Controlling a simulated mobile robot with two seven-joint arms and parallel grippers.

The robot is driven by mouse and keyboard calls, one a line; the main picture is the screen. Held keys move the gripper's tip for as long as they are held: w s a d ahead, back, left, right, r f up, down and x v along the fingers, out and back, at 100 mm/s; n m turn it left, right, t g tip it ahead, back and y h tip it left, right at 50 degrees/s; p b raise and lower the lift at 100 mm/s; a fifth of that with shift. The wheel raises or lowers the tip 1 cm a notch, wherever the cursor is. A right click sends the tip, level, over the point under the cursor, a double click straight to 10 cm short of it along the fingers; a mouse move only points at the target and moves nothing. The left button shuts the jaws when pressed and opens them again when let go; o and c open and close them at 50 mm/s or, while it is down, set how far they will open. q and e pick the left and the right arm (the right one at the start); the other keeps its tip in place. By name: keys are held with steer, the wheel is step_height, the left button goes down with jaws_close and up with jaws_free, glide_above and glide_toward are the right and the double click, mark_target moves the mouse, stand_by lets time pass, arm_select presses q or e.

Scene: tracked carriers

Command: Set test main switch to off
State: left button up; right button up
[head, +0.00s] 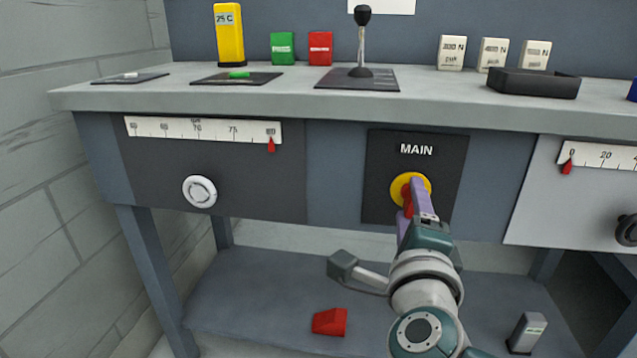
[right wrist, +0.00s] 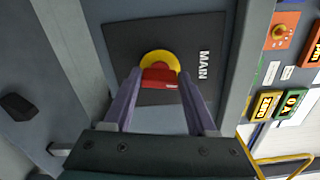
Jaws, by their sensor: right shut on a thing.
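The MAIN switch is a yellow round base (head: 398,186) with a red handle (head: 408,203), on a dark plate (head: 384,150) labelled MAIN in the desk's front. My right gripper (head: 415,192) reaches it from below and in front, hiding part of it in the head view. In the right wrist view my purple fingers (right wrist: 160,92) stand on either side of the red handle (right wrist: 161,78), and the yellow base (right wrist: 158,58) shows behind it. The gripper is shut on the handle. The handle's exact angle is hard to tell. My left gripper is not in view.
A round knob (head: 199,191) and a scale (head: 203,131) are left of the switch; another scale panel (head: 540,190) is right. A lever (head: 361,45) stands on the desktop (head: 430,99) above. A red block (head: 330,321) lies on the lower shelf (head: 265,285).

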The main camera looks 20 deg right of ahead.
steer(key=shift+n, duration=1)
steer(key=o, duration=1.4)
steer(key=shift+c, duration=0.2)
steer(key=p+v, duration=0.2)
steer(key=v, duration=0.8)
steer(key=shift+p, duration=0.35)
steer(key=shift+f, duration=0.1)
